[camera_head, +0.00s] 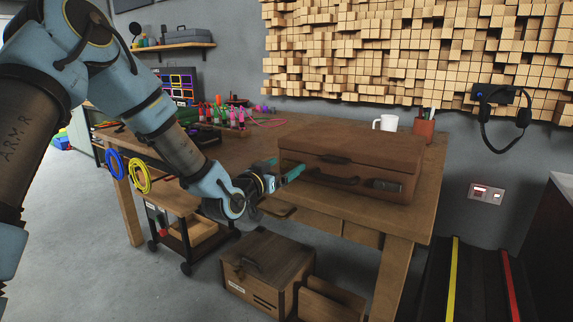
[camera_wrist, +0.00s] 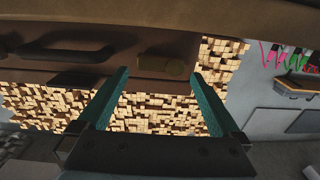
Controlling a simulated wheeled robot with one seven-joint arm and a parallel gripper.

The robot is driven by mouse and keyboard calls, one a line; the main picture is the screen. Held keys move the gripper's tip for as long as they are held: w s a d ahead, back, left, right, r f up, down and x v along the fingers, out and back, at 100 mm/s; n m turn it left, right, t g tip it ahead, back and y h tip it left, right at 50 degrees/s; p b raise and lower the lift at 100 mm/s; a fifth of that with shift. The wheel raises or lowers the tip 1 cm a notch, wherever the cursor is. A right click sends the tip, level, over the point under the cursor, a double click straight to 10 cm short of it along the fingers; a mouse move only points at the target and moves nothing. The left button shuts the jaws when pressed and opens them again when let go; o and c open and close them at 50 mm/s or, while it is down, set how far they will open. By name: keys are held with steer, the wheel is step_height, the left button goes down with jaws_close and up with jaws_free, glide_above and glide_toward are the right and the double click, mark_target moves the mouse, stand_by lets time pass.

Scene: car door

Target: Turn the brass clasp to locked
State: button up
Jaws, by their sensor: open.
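A brown case (camera_head: 350,150) lies shut on the wooden table. Its front face also shows in the upside-down wrist view (camera_wrist: 215,20). A dull brass-brown clasp (camera_wrist: 165,68) sits on that face in the wrist view, between and just beyond my fingertips. In the head view it cannot be made out behind my gripper. My gripper (camera_head: 286,168) is open, with teal fingers apart and nothing between them, at the left front of the case. I cannot tell whether a fingertip touches the clasp, nor which way it is turned.
A dark handle (camera_head: 335,180) and a grey metal plate (camera_head: 384,185) are on the case front to the right. A white mug (camera_head: 386,122) and pencil cup (camera_head: 424,128) stand behind. A wooden box (camera_head: 265,272) is on the floor below.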

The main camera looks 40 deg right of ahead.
steer(key=shift+x, duration=1)
steer(key=c, duration=1.2)
